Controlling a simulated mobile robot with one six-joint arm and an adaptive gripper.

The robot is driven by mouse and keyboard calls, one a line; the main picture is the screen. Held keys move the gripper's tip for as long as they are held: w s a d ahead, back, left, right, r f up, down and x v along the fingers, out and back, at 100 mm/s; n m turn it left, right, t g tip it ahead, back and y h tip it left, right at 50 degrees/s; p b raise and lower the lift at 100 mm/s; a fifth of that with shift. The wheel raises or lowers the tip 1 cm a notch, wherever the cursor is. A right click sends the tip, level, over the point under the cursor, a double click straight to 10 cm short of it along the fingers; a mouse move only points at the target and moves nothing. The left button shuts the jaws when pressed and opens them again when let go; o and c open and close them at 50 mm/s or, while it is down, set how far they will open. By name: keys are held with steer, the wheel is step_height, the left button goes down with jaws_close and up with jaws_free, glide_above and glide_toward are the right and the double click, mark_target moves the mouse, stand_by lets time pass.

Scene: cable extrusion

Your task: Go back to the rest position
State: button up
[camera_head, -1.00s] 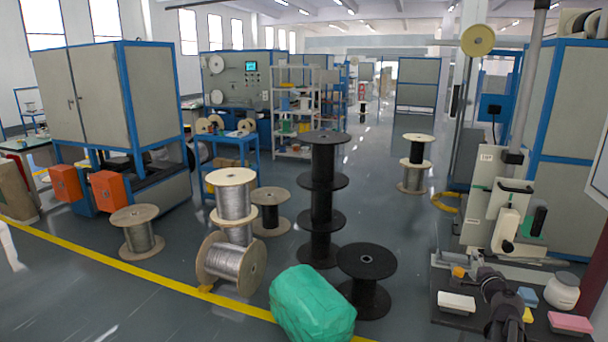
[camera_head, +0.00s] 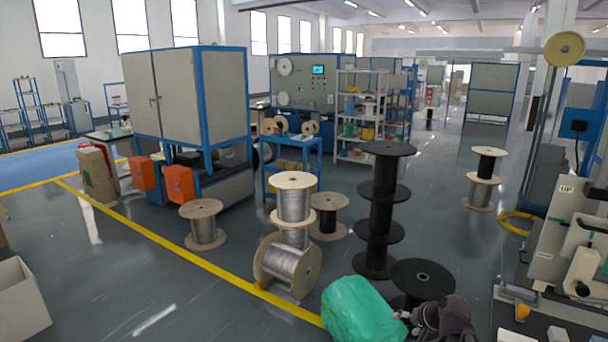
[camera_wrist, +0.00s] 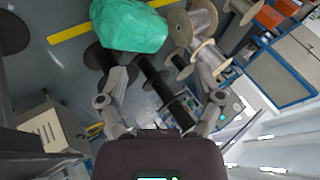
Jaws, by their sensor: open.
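My gripper (camera_wrist: 160,78) is open, with its two grey fingers spread wide and nothing between them in the wrist view. In the head view, the dark end of my arm shows at the lower right, beside a green wrapped bundle (camera_head: 362,312); the fingers are barely visible there. The bundle also shows at the top of the wrist view (camera_wrist: 128,25), beyond the fingers. Whether the gripper touches the bundle cannot be told.
Black spools (camera_head: 377,215) stand behind the bundle, and wooden-flanged wire spools (camera_head: 288,265) stand left of it. A bench machine (camera_head: 570,240) is at the right. A white box (camera_head: 20,300) is at the lower left. Open floor (camera_head: 130,290) lies between the box and the spools.

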steer(key=s+a+n+g+h+p, duration=0.3)
steer(key=s+a+n+g, duration=0.2)
steer(key=s+a, duration=0.5)
steer(key=shift+s+a+f+n+g+h, duration=0.3)
steer(key=shift+a+n+g+h, duration=0.1)
steer(key=shift+a+g, duration=0.4)
steer(key=shift+d, duration=0.25)
